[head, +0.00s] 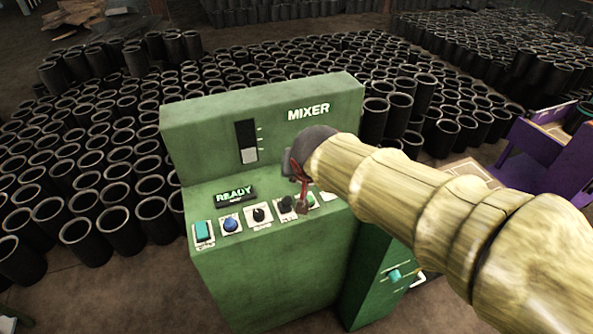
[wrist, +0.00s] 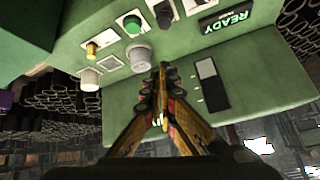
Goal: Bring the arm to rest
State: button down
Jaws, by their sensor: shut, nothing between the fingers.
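My arm reaches in from the right of the head view, over the front of a green mixer console (head: 270,275). My gripper (head: 302,203) is small there, with reddish fingers above the console's row of controls. In the wrist view my gripper (wrist: 160,75) has its fingertips together, with nothing between them. The fingers point at the control panel (wrist: 190,60), near a grey knob (wrist: 138,57). I cannot tell whether they touch the panel.
The console has a READY display (head: 234,193), a teal button (head: 203,232), a blue button (head: 230,224) and a black knob (head: 259,214). Many black rubber sleeves (head: 85,235) crowd the floor behind and left. A purple machine (head: 545,150) stands at the right.

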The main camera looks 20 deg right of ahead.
dwell(0.5)
jog(key=s+a+n+g+y, duration=0.1)
jog(key=s+n, duration=0.3)
jog(key=s, duration=1.5)
jog(key=shift+s+a+f+n+g+y, duration=0.3)
jog(key=shift+s+a+n+g, duration=0.1)
jog(key=shift+g, duration=0.2)
